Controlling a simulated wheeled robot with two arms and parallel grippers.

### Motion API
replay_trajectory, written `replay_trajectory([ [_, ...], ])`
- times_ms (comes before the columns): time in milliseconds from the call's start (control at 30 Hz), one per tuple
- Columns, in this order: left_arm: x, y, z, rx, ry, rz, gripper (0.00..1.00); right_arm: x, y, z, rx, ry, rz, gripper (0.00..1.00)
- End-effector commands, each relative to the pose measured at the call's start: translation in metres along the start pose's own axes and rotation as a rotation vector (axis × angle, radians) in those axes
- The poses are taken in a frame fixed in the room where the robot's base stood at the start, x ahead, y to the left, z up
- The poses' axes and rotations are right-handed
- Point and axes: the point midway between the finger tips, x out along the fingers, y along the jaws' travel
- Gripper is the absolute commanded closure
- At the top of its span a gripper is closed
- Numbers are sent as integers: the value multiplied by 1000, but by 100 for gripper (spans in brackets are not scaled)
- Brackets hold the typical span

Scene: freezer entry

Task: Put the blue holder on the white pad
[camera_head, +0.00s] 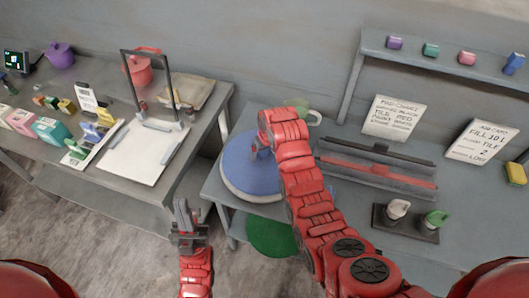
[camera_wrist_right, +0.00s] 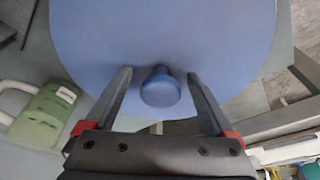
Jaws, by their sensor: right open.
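A round blue piece with a knob, likely the blue holder (camera_head: 240,167), sits at the left end of the right-hand table, with a pale rim under it. In the right wrist view the blue holder (camera_wrist_right: 225,30) fills the top, its knob (camera_wrist_right: 160,88) near the fingers. My right gripper (camera_head: 262,148) is over it; in its wrist view the gripper (camera_wrist_right: 160,95) is open, one finger on each side of the knob.
A green disc (camera_head: 270,237) is lower down. Small boxes (camera_head: 48,128) crowd the left table. A gap separates the tables.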

Motion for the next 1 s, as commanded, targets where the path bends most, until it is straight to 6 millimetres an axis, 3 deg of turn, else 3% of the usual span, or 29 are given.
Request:
replay_trajectory([
  [267, -21, 1, 4, 0, 0, 0, 100, -49, 2, -3, 2, 17, 5, 12],
  [300, -3, 0, 1, 0, -2, 0, 100, -70, 2, -5, 2, 15, 5, 12],
  [400, 17, -1, -3, 0, 0, 0, 100, -95, 2, -6, 2, 18, 6, 12],
  [633, 41, -2, -7, 0, 0, 0, 100, -112, 2, -4, 2, 16, 6, 12],
  [1000, 44, -2, -8, 0, 0, 0, 100, -108, 6, -7, 10, 48, 14, 12],
])
